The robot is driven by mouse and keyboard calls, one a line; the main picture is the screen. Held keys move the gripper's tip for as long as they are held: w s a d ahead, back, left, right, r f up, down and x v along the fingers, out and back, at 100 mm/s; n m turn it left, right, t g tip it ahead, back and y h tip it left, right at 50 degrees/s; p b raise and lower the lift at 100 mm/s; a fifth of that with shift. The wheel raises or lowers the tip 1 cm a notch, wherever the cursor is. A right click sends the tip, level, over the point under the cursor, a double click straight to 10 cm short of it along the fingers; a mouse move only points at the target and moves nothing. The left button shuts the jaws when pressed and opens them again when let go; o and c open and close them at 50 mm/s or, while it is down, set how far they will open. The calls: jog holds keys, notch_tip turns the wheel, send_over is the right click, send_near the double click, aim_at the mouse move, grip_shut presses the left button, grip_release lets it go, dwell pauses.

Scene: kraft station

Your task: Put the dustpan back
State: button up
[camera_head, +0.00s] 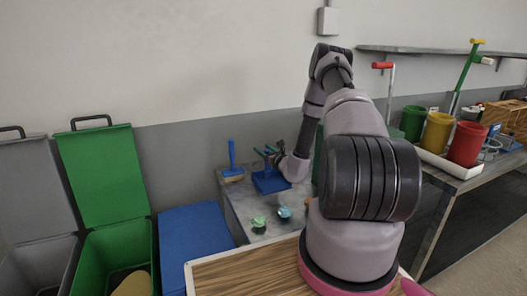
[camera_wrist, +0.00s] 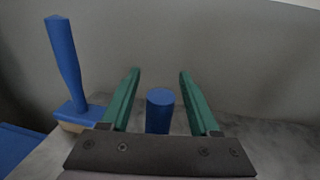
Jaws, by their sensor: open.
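The blue dustpan (camera_head: 268,183) stands on the grey table against the back wall. My gripper (camera_head: 265,151) is right above it, with its green fingers pointing left. In the wrist view, a blue round handle end (camera_wrist: 160,97), apparently the dustpan's, shows between the two green fingers of my gripper (camera_wrist: 160,73). The fingers are apart, with a gap on both sides of the handle. The dustpan's pan is hidden in the wrist view by the gripper body. A blue hand brush (camera_head: 232,165) stands upright left of the dustpan; it also shows in the wrist view (camera_wrist: 66,65).
Two crumpled pieces, one green (camera_head: 258,222) and one bluish (camera_head: 284,212), lie on the grey table (camera_head: 240,203) nearer me. A closed blue bin (camera_head: 193,235) and an open green bin (camera_head: 105,190) stand left. Red, yellow and green buckets (camera_head: 438,132) stand right.

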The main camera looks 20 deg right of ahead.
jog(key=s+d, duration=0.2)
jog(key=s, duration=1)
jog(key=a+r+n+g+y, duration=0.3)
jog(key=a+r+n+y, duration=0.6)
jog(key=r, duration=0.5)
jog(key=s+a+r+n+g, duration=1.3)
jog(key=s+a+r, duration=0.1)
jog(key=s, duration=0.1)
jog(key=s+d+r+n+t+h, duration=0.2)
jog(key=s+d+r+n+h, duration=0.1)
jog(key=s, duration=0.4)
jog(key=s+d+r+n+t+h, duration=0.3)
jog(key=s+d+r+n+h, duration=0.1)
jog(key=s+d+r+h, duration=0.1)
notch_tip(320, 180, up, 3)
jog(key=shift+s+d+r+n+t+h, duration=0.15)
jog(key=shift+s+d+n+t+h, duration=0.15)
jog(key=shift+s+h, duration=0.75)
